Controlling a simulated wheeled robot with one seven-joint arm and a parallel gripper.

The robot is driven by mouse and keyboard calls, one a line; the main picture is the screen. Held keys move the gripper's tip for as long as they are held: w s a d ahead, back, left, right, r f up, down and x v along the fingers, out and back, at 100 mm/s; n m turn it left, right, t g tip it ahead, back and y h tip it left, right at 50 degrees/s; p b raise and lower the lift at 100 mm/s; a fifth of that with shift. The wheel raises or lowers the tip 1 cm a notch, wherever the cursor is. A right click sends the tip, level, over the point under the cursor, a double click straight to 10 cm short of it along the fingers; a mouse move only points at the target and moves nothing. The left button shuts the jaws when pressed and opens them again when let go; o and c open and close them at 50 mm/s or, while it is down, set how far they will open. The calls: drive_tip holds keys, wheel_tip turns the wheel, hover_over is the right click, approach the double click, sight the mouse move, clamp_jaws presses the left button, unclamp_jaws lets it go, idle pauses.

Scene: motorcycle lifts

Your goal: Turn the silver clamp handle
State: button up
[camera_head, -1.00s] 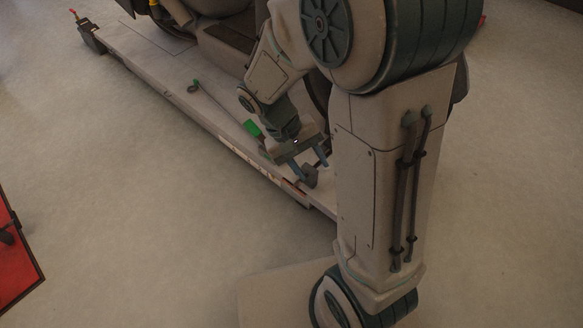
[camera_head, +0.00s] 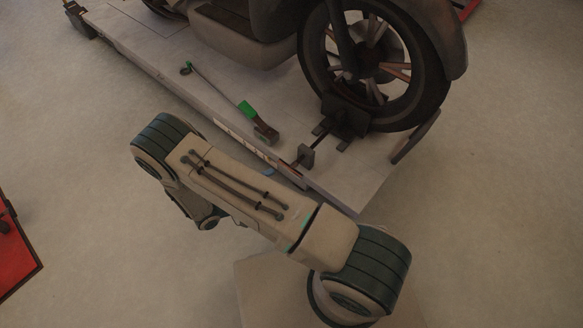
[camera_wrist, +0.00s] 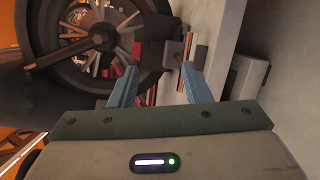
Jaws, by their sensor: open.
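The silver-grey clamp handle (camera_head: 305,156) is a small block on a thin bar, at the near edge of the lift platform beside the front wheel clamp (camera_head: 345,115). In the wrist view the grey handle block (camera_wrist: 173,54) appears beyond my fingertips, slightly right of the middle. My gripper (camera_wrist: 160,85) is open, with two blue fingers apart and nothing seen between them. The handle looks apart from the fingers. In the head view my arm hides most of the gripper; only a bit of blue finger shows near the platform edge.
A motorcycle front wheel (camera_head: 375,65) stands on the long platform (camera_head: 150,60). A green-ended lever (camera_head: 247,109) lies left of the handle. A red cabinet (camera_head: 18,250) is at the lower left.

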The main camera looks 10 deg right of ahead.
sight(292, 166)
wheel_tip(292, 166, down, 6)
drive_tip(key=a+n+t+y, duration=0.1)
drive_tip(key=n+t, duration=0.1)
drive_tip(key=t, duration=0.2)
drive_tip(key=b+x, duration=0.3)
drive_tip(key=x, duration=0.9)
drive_tip(key=shift+d, duration=0.35)
